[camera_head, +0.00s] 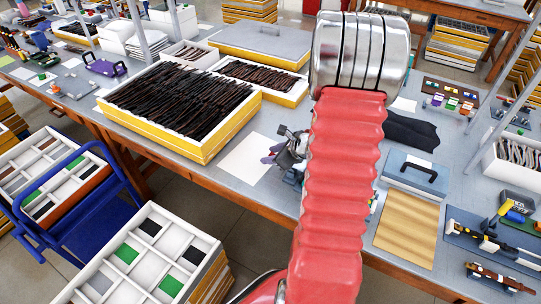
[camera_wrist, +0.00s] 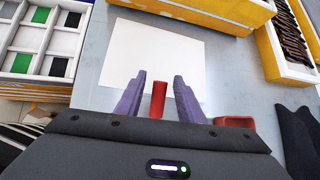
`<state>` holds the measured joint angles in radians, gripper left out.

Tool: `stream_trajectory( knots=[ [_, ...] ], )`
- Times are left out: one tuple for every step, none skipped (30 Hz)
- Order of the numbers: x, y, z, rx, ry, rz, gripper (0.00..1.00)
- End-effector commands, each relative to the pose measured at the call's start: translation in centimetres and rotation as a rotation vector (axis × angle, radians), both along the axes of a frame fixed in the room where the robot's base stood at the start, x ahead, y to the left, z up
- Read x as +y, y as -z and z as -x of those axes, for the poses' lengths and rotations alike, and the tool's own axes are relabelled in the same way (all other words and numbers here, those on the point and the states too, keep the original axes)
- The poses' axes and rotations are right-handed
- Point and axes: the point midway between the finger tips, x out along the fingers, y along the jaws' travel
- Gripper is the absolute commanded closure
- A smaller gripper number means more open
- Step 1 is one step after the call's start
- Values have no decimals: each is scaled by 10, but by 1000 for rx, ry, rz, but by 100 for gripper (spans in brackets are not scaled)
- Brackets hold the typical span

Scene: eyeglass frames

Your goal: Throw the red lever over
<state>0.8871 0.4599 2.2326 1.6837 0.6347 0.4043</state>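The red lever (camera_wrist: 158,100) stands up in the middle of the wrist view, between the two purple fingers of my gripper (camera_wrist: 160,78). The fingers are apart, with a visible gap on each side of the lever. Its lower end is hidden behind my gripper's dark body. In the head view my gripper (camera_head: 271,157) shows only partly, at the left edge of my red arm, over the grey table.
A white sheet (camera_wrist: 170,55) lies flat beyond the fingers. A small red part (camera_wrist: 235,122) sits right of my gripper.

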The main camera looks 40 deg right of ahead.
Motion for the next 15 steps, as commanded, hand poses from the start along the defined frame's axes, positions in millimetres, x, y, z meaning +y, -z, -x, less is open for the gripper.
stream_trajectory(
  knots=[
    [0, 1, -1, 0, -1, -1, 65],
    [0, 1, -1, 0, -1, -1, 65],
    [0, 1, -1, 0, 0, 0, 65],
    [0, 1, -1, 0, 0, 0, 65],
    [0, 1, -1, 0, 0, 0, 65],
    [0, 1, -1, 0, -1, 0, 65],
    [0, 1, -1, 0, -1, 0, 65],
    [0, 1, -1, 0, -1, 0, 65],
    [0, 1, -1, 0, -1, 0, 67],
    [0, 1, -1, 0, -1, 0, 69],
    [0, 1, -1, 0, -1, -1, 71],
    [1, 1, -1, 0, -1, 0, 74],
    [1, 1, -1, 0, -1, 0, 76],
    [1, 1, -1, 0, -1, 0, 78],
    [1, 1, -1, 0, -1, 0, 81]
  ],
)
